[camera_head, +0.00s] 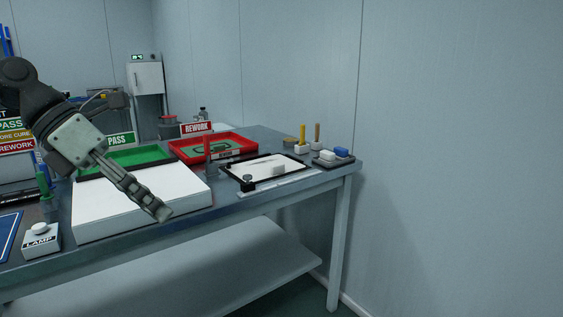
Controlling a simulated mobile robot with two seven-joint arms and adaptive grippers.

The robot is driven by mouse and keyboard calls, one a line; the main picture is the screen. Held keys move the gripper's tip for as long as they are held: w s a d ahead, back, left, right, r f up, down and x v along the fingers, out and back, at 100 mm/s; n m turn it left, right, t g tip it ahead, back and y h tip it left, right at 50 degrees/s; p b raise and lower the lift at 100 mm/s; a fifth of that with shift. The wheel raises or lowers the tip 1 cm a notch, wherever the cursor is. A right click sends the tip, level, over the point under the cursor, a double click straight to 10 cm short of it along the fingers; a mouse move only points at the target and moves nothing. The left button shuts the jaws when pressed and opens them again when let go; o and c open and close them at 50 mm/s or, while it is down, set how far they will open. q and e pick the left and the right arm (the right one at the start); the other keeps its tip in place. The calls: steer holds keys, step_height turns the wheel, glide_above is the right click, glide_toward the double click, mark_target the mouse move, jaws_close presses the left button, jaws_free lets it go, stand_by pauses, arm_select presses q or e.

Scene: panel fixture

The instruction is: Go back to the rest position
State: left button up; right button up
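My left gripper (150,201) reaches in from the left and points down and to the right. It hangs over the front right part of a white flat-topped box (125,190) on the bench. Its fingers show as one narrow bar, seen edge-on, so I cannot tell whether they are open or shut. I see nothing held in it. My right gripper is out of view.
The grey bench (290,190) holds a green tray (140,157), a red tray (240,142) by a REWORK sign (196,128), a black-edged board (248,168) and a LAMP button box (41,240). Free floor and plain wall lie to the right.

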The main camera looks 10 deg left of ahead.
arm_select(q)
steer(key=w+f+n+t+h, duration=0.4)
steer(key=w+f+n+t, duration=0.1)
steer(key=w+n+t, duration=0.75)
steer(key=w+a+f+n+t+y, duration=0.1)
steer(key=a+f+n+y, duration=0.35)
steer(key=f+n, duration=0.35)
steer(key=w+a+f+n+t+y, duration=0.1)
steer(key=w+a+f+n+y, duration=0.1)
steer(key=a+f+n+y, duration=0.35)
steer(key=s+d+f+n+g+y, duration=0.15)
steer(key=s+f+n+g, duration=0.35)
steer(key=f, duration=0.7)
steer(key=s+d+f+n+g+y, duration=0.1)
steer(key=s+f+n+g+y, duration=0.2)
steer(key=s+f+n, duration=0.7)
steer(key=s+d+f+g+h, duration=0.1)
steer(key=s+d+f+g, duration=0.2)
steer(key=s+d+f, duration=0.2)
steer(key=s+d+f+g+h, duration=0.1)
steer(key=s+d+f+g, duration=0.2)
steer(key=s+d+f, duration=0.2)
steer(key=s+f, duration=0.3)
steer(key=f, duration=0.2)
steer(key=shift+s+f, duration=0.2)
